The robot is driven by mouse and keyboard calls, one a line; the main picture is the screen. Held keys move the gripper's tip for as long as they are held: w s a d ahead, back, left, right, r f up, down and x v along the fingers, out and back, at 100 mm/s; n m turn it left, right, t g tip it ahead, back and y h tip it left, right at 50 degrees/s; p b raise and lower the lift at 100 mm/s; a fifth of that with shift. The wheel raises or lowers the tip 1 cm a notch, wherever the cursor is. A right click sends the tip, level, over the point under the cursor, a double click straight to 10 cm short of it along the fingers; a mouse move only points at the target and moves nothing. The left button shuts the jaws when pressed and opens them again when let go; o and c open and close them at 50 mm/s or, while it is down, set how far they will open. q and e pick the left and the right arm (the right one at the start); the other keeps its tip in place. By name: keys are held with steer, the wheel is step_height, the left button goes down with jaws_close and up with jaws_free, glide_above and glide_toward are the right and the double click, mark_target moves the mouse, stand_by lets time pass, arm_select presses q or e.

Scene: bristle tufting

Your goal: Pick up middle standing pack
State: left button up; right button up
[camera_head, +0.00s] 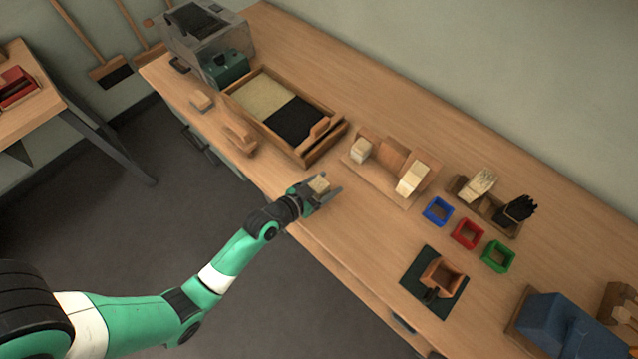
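My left gripper (325,189) is over the front edge of the bench, pointing toward the back right. A small tan block with a pale top (319,184) is between its fingers; whether they grip it or only stand around it is unclear. On a wooden stand (372,180) to the right, a small cream pack (361,150) stands at the left. A larger cream pack (412,178) leans at the right, and a brown wooden piece (391,156) is between them. My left gripper is apart from the stand. My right gripper is not in view.
A divided tray (305,159) with cream and black bristles lies left of the stand. Blue (426,216), red (454,239) and green (485,262) frames lie to the right, near a wooden holder (466,198) with bristle bundles. A dark green mat (412,284) lies in front.

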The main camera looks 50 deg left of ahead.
mark_target(321, 182)
arm_select(q)
jaws_close()
steer(key=shift+r+p, duration=0.35)
steer(key=shift+r, duration=0.2)
step_height(321, 182, up, 3)
steer(key=shift+f+p, duration=0.15)
steer(key=shift+p, duration=0.65)
steer(key=s+d+r+p, duration=0.4)
steer(key=s+d+r, duration=0.5)
steer(key=s, duration=0.2)
steer(key=shift+r+p, duration=0.15)
steer(key=shift+p, duration=0.15)
steer(key=shift+w, duration=0.1)
